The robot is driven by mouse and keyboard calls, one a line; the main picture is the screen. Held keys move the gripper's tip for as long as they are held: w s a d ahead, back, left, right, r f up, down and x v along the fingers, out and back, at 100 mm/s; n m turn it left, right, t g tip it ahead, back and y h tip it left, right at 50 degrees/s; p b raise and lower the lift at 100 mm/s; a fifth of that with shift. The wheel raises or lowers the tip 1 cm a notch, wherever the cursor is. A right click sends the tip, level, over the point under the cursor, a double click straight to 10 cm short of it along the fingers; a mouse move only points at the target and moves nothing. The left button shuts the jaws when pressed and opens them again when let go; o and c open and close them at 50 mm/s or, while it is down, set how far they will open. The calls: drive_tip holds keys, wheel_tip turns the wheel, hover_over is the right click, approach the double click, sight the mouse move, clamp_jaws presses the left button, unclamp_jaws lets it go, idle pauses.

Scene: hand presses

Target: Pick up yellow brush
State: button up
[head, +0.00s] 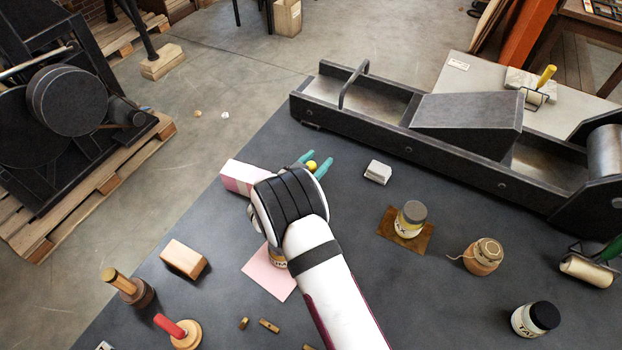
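A small rounded yellow part (311,166), which may be the top of the yellow brush, shows between the teal fingertips of my gripper (315,162). The rest of that thing is hidden behind my wrist and fingers. The fingertips stand a little apart on either side of the yellow part. I cannot tell whether they touch it. My gripper is over the dark table, just right of a pink and white block (240,178). Another yellow-handled tool (546,76), which looks like a roller, rests on a pale slab at the upper right.
A long dark press (465,122) spans the back of the dark table (345,138). A jar (410,219) on a brown sheet, a twine-wrapped jar (483,256) and a black-lidded jar (535,318) stand at right. A wooden block (184,259) and a red-handled stamp (178,331) are at left.

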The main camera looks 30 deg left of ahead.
clamp_jaws()
drive_tip(key=shift+r, duration=0.1)
